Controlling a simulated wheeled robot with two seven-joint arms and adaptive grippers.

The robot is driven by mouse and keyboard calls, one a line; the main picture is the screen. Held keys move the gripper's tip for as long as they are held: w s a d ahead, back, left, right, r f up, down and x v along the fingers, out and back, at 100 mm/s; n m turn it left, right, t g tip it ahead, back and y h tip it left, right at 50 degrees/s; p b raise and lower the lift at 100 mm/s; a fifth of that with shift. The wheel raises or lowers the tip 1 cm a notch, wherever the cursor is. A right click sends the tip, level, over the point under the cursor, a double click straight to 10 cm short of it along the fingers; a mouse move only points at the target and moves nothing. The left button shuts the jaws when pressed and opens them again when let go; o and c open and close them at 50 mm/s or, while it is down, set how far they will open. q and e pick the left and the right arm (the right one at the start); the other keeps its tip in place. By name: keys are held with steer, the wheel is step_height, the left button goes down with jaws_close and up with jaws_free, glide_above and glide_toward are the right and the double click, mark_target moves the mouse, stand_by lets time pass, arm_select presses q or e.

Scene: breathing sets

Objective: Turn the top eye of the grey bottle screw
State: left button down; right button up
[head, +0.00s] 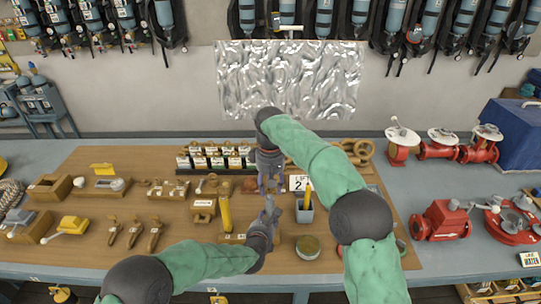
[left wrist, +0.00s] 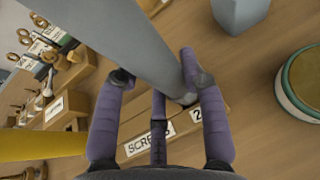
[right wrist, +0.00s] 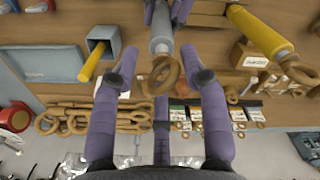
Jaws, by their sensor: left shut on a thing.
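The grey bottle screw (right wrist: 160,42) stands up from a wooden stand labelled "SCREWS 2" (left wrist: 184,123). Its grey body fills the upper middle of the left wrist view (left wrist: 120,40). My left gripper (head: 268,208) is shut on this body; its fingers also show in the left wrist view (left wrist: 160,82). The top eye (right wrist: 162,76) is a brown ring in the right wrist view. My right gripper (right wrist: 160,58) is open above, its fingers on either side of the eye with gaps visible. In the head view my right gripper (head: 270,188) hides the eye.
A yellow cylinder (head: 225,213) stands left of the grippers. A grey pot (head: 305,214) with a yellow stick and a round tin (head: 308,246) stand to the right. A rack with rings (head: 215,160) is behind. Red valves (head: 440,220) stand at far right.

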steer(key=m, duration=0.5)
steer(key=shift+d+r+m, duration=0.1)
steer(key=shift+d+m, duration=0.05)
steer(key=shift+m, duration=0.25)
steer(key=m, duration=0.6)
steer(key=shift+s, duration=0.15)
step_height(320, 180, up, 12)
stand_by(0.3)
steer(key=shift+s+a+f+m, duration=0.1)
steer(key=shift+a+f+m, duration=0.05)
steer(key=shift+f+m, duration=2.65)
steer(key=shift+a+f+m, duration=0.1)
steer(key=shift+f+m, duration=2.2)
steer(key=shift+f, duration=0.9)
